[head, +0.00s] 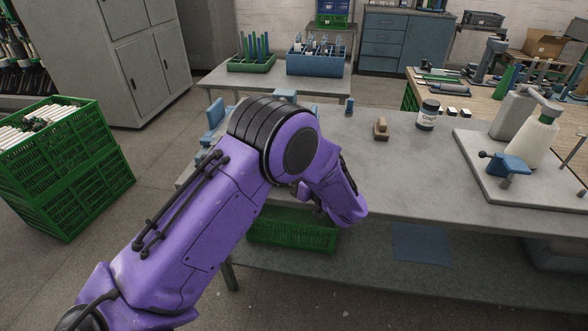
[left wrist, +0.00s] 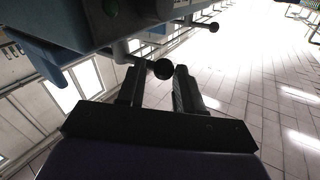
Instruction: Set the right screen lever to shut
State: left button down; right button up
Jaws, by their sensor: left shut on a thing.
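In the left wrist view a lever with a round black knob (left wrist: 163,69) sticks out from under a dark grey body (left wrist: 100,25). My left gripper (left wrist: 157,76) is shut on this lever, with the knob between its two dark fingers. A second lever with a smaller black knob (left wrist: 213,27) stands farther off, clear of the fingers. I cannot tell from this view which lever is the right one or how it is set. In the head view my purple left arm covers the held lever and the fingertips. My right gripper is in neither view.
Green crates (head: 75,190) stand at left. Another green crate (head: 290,234) sits below the bench.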

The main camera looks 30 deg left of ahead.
pick_arm(q)
jog(key=shift+w+a+r, duration=0.15)
jog(key=shift+w+r, duration=0.05)
jog(key=shift+r, duration=0.15)
jog(key=c, duration=0.9)
grip_release()
jog(key=shift+o, duration=1.4)
jog(key=shift+w+a+f, duration=0.1)
jog(key=shift+a+f, duration=0.05)
jog(key=shift+f, duration=0.25)
jog(key=s+d+b, duration=0.1)
jog(key=d, duration=0.9)
jog(key=shift+s+d+b, duration=0.2)
jog(key=shift+s+b, duration=0.1)
jog(key=shift+s, duration=0.05)
